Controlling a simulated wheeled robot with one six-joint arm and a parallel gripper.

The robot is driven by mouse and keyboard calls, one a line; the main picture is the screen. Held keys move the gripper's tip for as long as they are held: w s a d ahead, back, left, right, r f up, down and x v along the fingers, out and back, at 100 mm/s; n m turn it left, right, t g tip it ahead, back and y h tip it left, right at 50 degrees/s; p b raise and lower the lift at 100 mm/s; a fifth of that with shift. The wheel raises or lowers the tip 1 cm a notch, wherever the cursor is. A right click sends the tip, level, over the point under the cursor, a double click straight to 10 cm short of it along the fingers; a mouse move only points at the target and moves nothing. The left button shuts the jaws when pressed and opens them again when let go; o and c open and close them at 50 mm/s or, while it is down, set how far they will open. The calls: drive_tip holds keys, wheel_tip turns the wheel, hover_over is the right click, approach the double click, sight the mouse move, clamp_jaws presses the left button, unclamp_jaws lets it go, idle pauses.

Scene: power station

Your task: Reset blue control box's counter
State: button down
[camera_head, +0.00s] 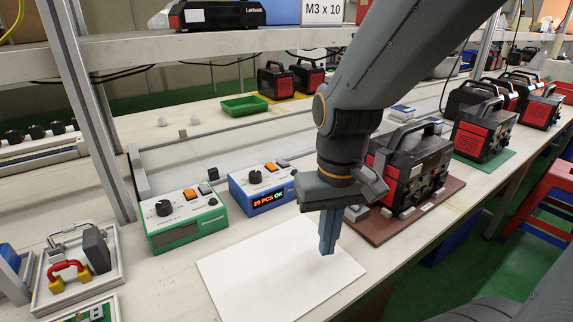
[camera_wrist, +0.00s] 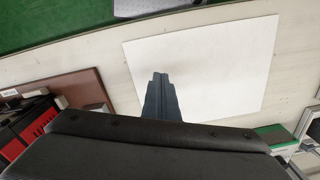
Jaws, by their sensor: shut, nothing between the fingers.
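The blue control box (camera_head: 262,188) stands on the workbench in the head view, left of my arm. Its front display reads "29 PCS OK". On its top are a black knob (camera_head: 255,177), an orange button (camera_head: 270,167) and a dark button beside it. My gripper (camera_head: 328,250) is shut and empty, pointing down above the white sheet (camera_head: 250,275), to the right of and nearer than the blue box. In the wrist view the shut fingers (camera_wrist: 160,80) show over the white sheet (camera_wrist: 215,65). The blue box is not seen in the wrist view.
A green control box (camera_head: 185,218) stands left of the blue one. A black and red power unit (camera_head: 410,170) sits on a brown board (camera_head: 390,228) right of my gripper. A tray with a padlock-like red handle (camera_head: 68,268) lies at left. A shelf (camera_head: 200,45) runs above the back.

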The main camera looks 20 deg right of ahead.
drive_tip(key=w+d+r+n+t+h+p, duration=0.1)
drive_tip(key=w+d+r+n+t+p, duration=0.25)
drive_tip(key=w+p, duration=0.4)
drive_tip(key=w+d+r+n+t+p, duration=0.25)
drive_tip(key=w+d+r+p, duration=0.2)
drive_tip(key=w+p, duration=0.3)
drive_tip(key=w+a+r+n+t+y+p, duration=0.2)
drive_tip(key=w+a+r+n+y+p, duration=0.3)
drive_tip(key=n+p, duration=0.4)
drive_tip(key=w+a+r+p, duration=0.1)
drive_tip(key=w+p, duration=0.1)
drive_tip(key=p, duration=0.1)
drive_tip(key=shift+w+a+p, duration=0.3)
drive_tip(key=shift+w+p, duration=0.05)
wheel_tip(320, 180, down, 9)
drive_tip(key=b, duration=0.8)
drive_tip(key=shift+r, duration=0.2)
drive_tip(key=shift+f, duration=0.1)
idle(0.9)
